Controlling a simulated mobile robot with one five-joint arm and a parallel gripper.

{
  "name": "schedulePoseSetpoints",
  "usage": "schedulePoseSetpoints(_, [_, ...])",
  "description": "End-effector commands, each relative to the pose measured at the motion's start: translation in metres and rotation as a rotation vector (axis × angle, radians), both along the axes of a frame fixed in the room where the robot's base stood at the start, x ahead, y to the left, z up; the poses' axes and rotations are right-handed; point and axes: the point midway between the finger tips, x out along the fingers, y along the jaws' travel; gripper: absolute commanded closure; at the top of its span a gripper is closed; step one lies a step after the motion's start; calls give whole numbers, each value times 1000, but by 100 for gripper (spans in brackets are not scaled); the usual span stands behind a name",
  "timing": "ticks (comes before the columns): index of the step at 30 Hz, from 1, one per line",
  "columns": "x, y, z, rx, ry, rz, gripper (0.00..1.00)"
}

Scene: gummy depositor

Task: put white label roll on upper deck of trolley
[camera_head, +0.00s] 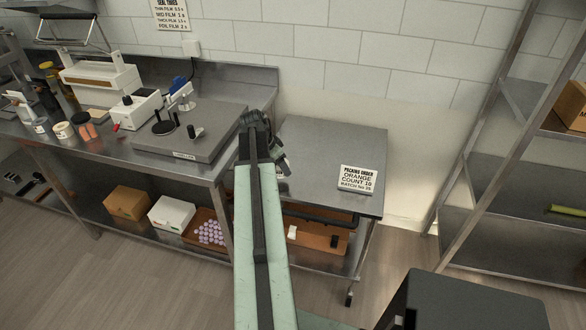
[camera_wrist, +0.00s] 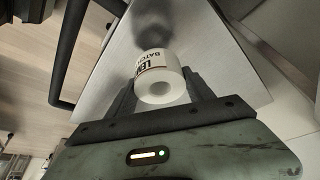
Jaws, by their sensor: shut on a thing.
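The white label roll (camera_wrist: 161,82) shows in the wrist view, with dark lettering that includes "BATCH" and a round hollow in its near end. My gripper (camera_wrist: 160,92) is shut on it, one dark finger on each side. The trolley's grey upper deck (camera_wrist: 222,50) fills the view behind the roll, with a dark shadow on it; I cannot tell whether they touch. In the head view the upper deck (camera_head: 325,148) is right of the workbench, and my gripper (camera_head: 272,148) is at its left side. The roll is hidden there by my arm.
A packing order card (camera_head: 357,180) stands at the deck's front right; the deck's middle is bare. A brown tray (camera_head: 318,238) is on the trolley's lower level. The workbench at left carries a grey platform (camera_head: 190,135) and several tools. A metal rack (camera_head: 500,190) stands at right.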

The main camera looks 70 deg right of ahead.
Motion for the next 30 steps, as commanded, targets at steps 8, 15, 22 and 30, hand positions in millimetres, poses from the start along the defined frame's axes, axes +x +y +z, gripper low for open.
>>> schedulePoseSetpoints(8, [-14, -35, -4, -1, -1, 0, 100])
schedulePoseSetpoints(15, [-19, -48, -16, 1, -1, -1, 100])
schedulePoseSetpoints(22, [-20, -46, -43, 0, 0, -1, 100])
schedulePoseSetpoints(30, [-20, -46, -43, 0, -1, -2, 100])
